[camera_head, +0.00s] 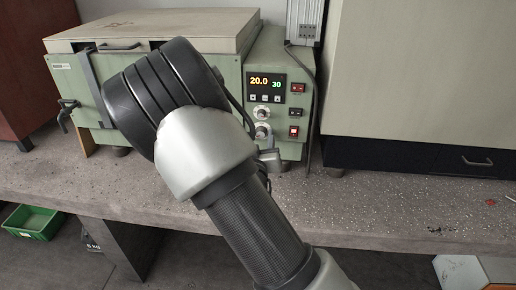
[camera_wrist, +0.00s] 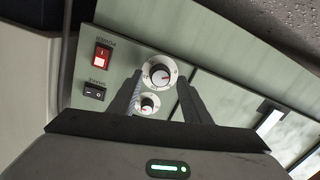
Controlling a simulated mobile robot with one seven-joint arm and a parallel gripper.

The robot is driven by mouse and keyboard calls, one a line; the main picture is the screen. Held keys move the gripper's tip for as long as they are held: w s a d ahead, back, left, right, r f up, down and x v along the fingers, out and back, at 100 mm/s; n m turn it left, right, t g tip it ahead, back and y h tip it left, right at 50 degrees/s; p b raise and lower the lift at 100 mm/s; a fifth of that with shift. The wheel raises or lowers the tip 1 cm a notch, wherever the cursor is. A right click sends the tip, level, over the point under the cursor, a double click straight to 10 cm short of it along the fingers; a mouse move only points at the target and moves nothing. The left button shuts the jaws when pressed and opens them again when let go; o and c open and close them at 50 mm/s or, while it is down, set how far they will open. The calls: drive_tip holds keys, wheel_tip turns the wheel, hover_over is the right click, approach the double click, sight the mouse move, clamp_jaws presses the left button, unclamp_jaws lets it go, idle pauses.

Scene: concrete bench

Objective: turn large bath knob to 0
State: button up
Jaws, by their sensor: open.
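The large bath knob (camera_wrist: 158,73) is a white dial with a silver cap and a red pointer mark. It is the lower knob (camera_head: 261,132) on the green bath's front panel in the head view. In the wrist view, which shows the panel upside down, my gripper (camera_wrist: 160,76) is open, its two dark fingertips on either side of the large knob. I see no clear contact, and cannot tell how far the fingertips stand from the panel. A smaller knob (camera_wrist: 149,104) shows between the fingers. The dial numbers are too small to read.
The panel has a display (camera_head: 266,87) reading 20.0 and 30, and a lit red power switch (camera_wrist: 102,55) beside a black switch (camera_wrist: 94,92). A beige cabinet (camera_head: 420,70) stands to the right. The bench front (camera_head: 400,210) is mostly clear.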

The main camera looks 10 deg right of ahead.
drive_tip(key=p+v, duration=1.1)
drive_tip(key=v, duration=0.6)
drive_tip(key=shift+r, duration=0.1)
